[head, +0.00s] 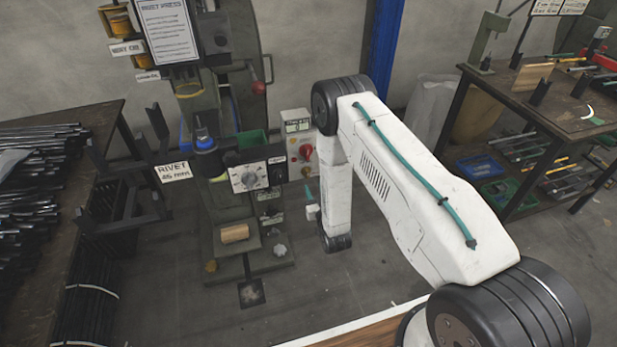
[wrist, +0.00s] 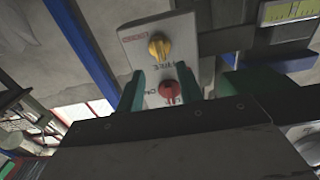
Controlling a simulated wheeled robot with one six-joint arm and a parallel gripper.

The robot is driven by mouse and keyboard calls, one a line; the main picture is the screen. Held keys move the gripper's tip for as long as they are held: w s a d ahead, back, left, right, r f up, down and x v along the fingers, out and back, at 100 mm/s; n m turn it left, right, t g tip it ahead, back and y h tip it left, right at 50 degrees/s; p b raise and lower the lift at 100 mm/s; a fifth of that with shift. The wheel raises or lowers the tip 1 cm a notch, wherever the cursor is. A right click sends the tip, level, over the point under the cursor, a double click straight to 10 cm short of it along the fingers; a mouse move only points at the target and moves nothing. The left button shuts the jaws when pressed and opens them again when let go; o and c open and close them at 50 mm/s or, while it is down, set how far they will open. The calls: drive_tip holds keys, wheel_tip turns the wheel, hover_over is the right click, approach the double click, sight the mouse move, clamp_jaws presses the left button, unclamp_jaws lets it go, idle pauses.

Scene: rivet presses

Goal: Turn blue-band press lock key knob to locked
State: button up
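The press (head: 205,143) with a blue band on its ram stands left of centre in the head view. A pale control box (head: 297,128) with a red knob (head: 305,151) is at its right. In the wrist view a pale box (wrist: 137,56) carries a yellow knob (wrist: 159,47) and a red knob (wrist: 172,91). My gripper (wrist: 163,72) is open, its two green fingers apart, with the red knob showing between them; contact cannot be told. In the head view my gripper (head: 311,203) is small and partly hidden by my arm. Which knob is the lock key, and its setting, cannot be read.
A dial panel (head: 249,178) is on the press front. A wooden block (head: 235,234) lies on its base. A rack of rods (head: 38,175) stands left and a workbench (head: 560,110) right. Grey floor lies open between the press and the bench.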

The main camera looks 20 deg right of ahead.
sight(308, 175)
drive_tip(key=w, duration=0.7)
drive_tip(key=shift+w+f, duration=0.1)
drive_tip(key=shift+w, duration=0.2)
clamp_jaws()
